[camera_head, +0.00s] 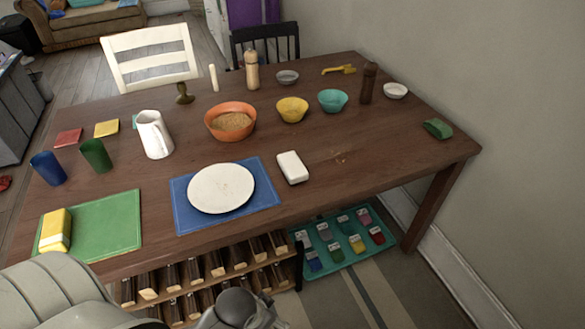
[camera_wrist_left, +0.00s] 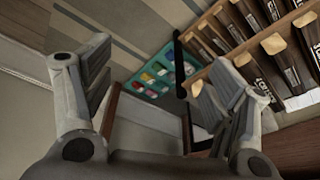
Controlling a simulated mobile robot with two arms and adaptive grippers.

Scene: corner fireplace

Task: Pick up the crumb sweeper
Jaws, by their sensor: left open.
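A white rounded block (camera_head: 292,167), which looks like the crumb sweeper, lies on the brown table (camera_head: 365,180) just right of the blue placemat. Small crumbs (camera_head: 341,159) lie to its right. My left gripper (camera_wrist_left: 160,78) is open and empty in the left wrist view, with its two fingers spread wide. Below it there I see the bottle rack and a teal tray, not the white block. In the head view my left arm comes in low, in front of the table's near edge; its fingertips are not clear. My right gripper is not in view.
A white plate (camera_head: 221,188) is on the blue placemat (camera_head: 262,197). Bowls, a white pitcher (camera_head: 154,135), mills and cups stand further back. A green block (camera_head: 437,128) lies at the right end. Under the table are a bottle rack (camera_head: 205,270) and a teal tray (camera_head: 322,258).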

